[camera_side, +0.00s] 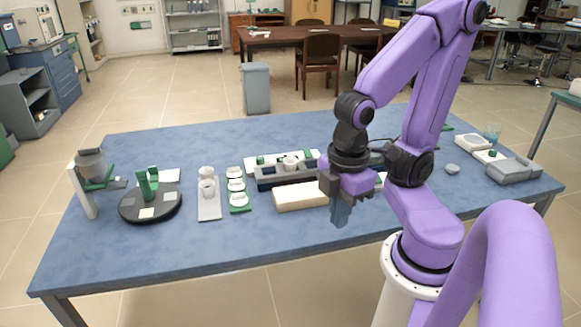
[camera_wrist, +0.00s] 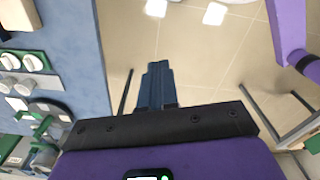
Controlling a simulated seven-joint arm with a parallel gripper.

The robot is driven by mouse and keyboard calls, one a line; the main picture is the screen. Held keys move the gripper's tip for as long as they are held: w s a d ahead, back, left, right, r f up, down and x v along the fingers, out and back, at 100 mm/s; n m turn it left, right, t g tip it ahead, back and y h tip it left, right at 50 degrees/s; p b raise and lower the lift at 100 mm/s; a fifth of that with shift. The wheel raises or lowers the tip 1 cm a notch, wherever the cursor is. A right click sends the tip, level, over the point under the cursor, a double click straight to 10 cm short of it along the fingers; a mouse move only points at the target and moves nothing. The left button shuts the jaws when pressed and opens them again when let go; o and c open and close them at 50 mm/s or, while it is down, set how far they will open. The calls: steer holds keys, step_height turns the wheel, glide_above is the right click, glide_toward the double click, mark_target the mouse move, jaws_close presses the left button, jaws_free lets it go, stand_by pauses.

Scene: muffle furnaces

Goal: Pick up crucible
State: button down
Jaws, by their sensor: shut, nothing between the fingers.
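Two small white crucible-like cups (camera_side: 207,187) stand on a grey strip left of centre on the blue table. Another small white cup (camera_side: 290,162) sits at the dark holder behind the cream block. I cannot tell which one is the crucible meant. My gripper (camera_side: 341,217) is near the table's front edge, right of all these cups and apart from them. Its blue-grey fingers point down, pressed together and empty. In the wrist view the shut fingers (camera_wrist: 158,70) show against the floor beyond the table edge, with no cup between them.
A cream block (camera_side: 300,197) lies just left of my gripper. A green tray with white round pieces (camera_side: 237,186), a black turntable (camera_side: 151,214) and a grey vessel on a stand (camera_side: 91,165) are farther left. The table's front strip (camera_side: 200,255) is clear.

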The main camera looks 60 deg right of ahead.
steer(key=shift+c, duration=1.9)
jaws_free()
